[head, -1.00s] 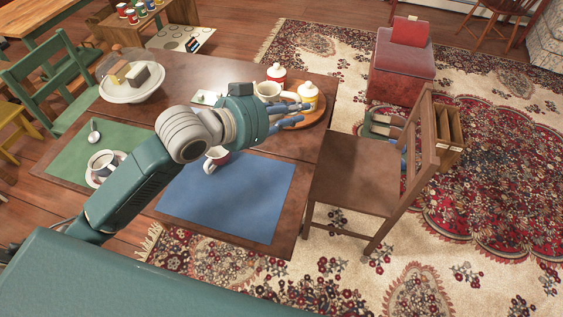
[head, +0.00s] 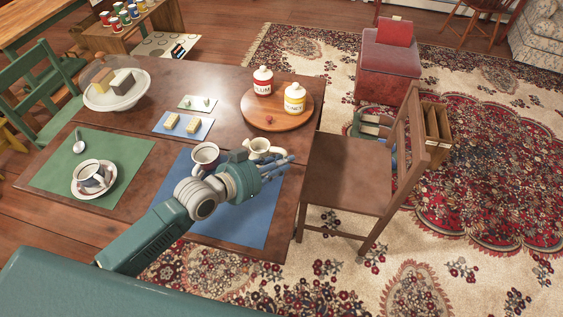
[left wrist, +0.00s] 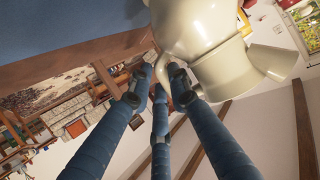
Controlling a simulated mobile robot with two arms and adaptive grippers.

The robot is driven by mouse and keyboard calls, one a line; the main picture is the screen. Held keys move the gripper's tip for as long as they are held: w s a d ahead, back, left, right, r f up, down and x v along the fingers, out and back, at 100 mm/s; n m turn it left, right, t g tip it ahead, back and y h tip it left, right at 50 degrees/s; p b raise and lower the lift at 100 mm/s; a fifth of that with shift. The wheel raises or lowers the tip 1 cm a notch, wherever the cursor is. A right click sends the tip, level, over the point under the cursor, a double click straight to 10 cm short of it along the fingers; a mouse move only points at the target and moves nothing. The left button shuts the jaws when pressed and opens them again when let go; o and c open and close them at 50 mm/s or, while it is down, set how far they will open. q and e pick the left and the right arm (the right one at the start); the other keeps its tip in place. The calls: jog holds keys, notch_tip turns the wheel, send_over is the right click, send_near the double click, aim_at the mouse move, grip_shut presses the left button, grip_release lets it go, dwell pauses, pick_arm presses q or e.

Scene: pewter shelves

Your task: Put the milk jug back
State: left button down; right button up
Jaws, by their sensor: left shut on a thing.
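The cream milk jug (head: 262,148) is at my left gripper (head: 272,170), over the table's near right part by the blue mat. My left gripper is shut on it; its blue fingers partly cover the jug in the head view. In the left wrist view the jug (left wrist: 195,28) fills the top middle, and its curved handle is close to the fingertips (left wrist: 165,85). The round wooden board (head: 252,117) bears a red-labelled jar (head: 263,80) and a yellow-labelled jar (head: 295,98), with bare wood in front of them. My right gripper is not in view.
Small dishes with butter-like blocks (head: 172,122) lie behind. A wooden chair (head: 345,180) stands at the right table edge.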

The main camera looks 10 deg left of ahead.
pick_arm(q)
jog(key=shift+f, duration=0.1)
jog(key=c, duration=1.6)
grip_release()
jog(key=shift+s, duration=0.1)
jog(key=shift+v, duration=5.95)
